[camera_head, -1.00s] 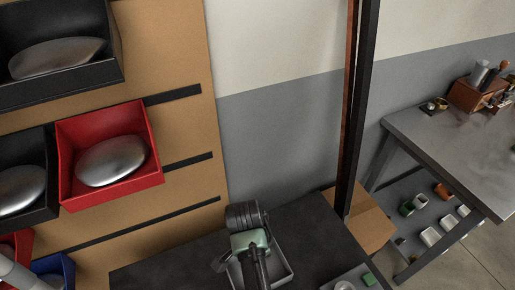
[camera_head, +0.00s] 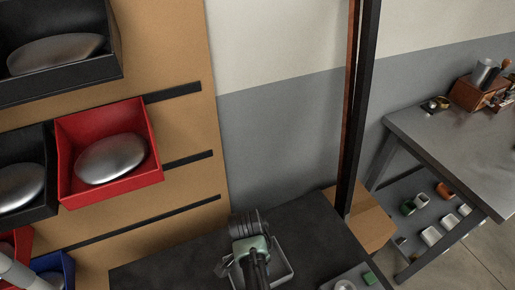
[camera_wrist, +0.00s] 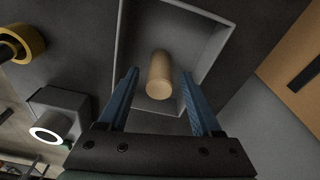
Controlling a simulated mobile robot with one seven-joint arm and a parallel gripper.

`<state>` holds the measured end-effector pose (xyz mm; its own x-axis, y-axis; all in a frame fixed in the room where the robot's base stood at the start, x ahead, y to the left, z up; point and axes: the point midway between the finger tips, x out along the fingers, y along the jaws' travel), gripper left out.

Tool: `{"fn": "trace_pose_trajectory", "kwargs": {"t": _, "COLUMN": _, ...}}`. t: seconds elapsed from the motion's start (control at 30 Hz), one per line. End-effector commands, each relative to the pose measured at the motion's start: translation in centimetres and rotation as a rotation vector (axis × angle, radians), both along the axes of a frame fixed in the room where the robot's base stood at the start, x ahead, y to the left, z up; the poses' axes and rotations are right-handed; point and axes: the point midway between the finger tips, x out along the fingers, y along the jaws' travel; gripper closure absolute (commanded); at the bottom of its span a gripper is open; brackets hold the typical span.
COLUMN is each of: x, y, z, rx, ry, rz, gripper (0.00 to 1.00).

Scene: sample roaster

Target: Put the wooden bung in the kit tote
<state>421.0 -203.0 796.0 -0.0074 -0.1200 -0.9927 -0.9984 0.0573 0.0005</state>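The wooden bung (camera_wrist: 159,76) is a pale tan cylinder. In the wrist view it is inside the outline of a grey open-topped tote (camera_wrist: 121,42), with its round end facing me. My gripper (camera_wrist: 159,80) has two blue fingers spread apart on either side of the bung, with a visible gap on each side. I cannot tell whether the bung rests on the tote's floor. In the head view my gripper is over the tote (camera_head: 287,272) on a dark bench, and the arm hides the bung.
Red (camera_head: 110,190) and black bins hang on the board at left. A metal table (camera_head: 450,140) stands at right. A grey block with a white ring (camera_wrist: 50,132) is beside the tote.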

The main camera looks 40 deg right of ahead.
Motion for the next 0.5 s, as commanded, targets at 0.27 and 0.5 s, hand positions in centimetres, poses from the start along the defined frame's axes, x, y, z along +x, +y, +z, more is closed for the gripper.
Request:
{"fn": "trace_pose_trajectory", "kwargs": {"t": 0.27, "x": 0.1, "y": 0.1, "z": 1.1, "rx": -0.001, "ry": -0.002, "rz": 0.000, "gripper": 0.34}}
{"fn": "trace_pose_trajectory", "kwargs": {"t": 0.5, "x": 0.2, "y": 0.6, "z": 5.9, "rx": -0.002, "ry": -0.005, "rz": 0.002, "gripper": 0.34}}
